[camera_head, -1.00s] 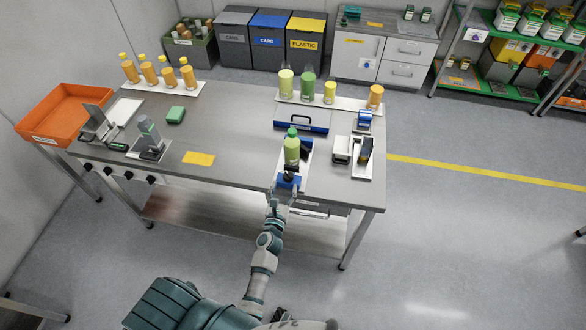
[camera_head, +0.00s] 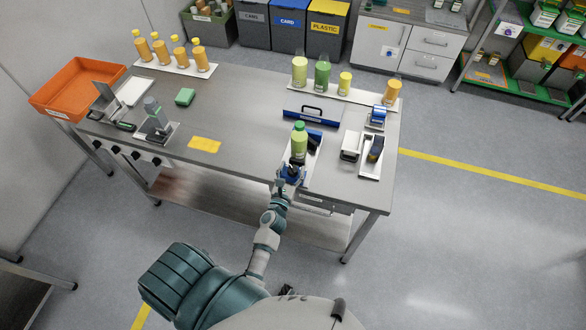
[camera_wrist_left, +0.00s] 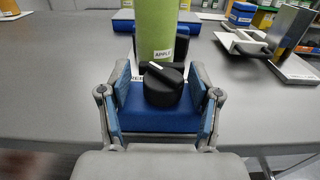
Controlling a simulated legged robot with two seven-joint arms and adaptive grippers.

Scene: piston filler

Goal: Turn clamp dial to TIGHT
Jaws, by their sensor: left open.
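The black clamp dial (camera_wrist_left: 162,84) is on the front of a blue clamp block (camera_wrist_left: 150,122), seen in the left wrist view. A white mark on the dial points up and to the left. A green bottle (camera_wrist_left: 156,28) labelled APPLE stands upright just behind the dial; it also shows in the head view (camera_head: 299,140). My left gripper (camera_wrist_left: 162,90) is open, with one finger on each side of the dial and block. I cannot tell whether the fingers touch them. In the head view my left gripper (camera_head: 287,180) is at the table's front edge. The right gripper does not show.
The grey workbench (camera_head: 235,130) holds a blue case (camera_head: 312,112) behind the bottle and a black-and-white device (camera_head: 373,150) to the right. A yellow card (camera_head: 204,144) lies to the left. Bare bench top lies between the card and the clamp.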

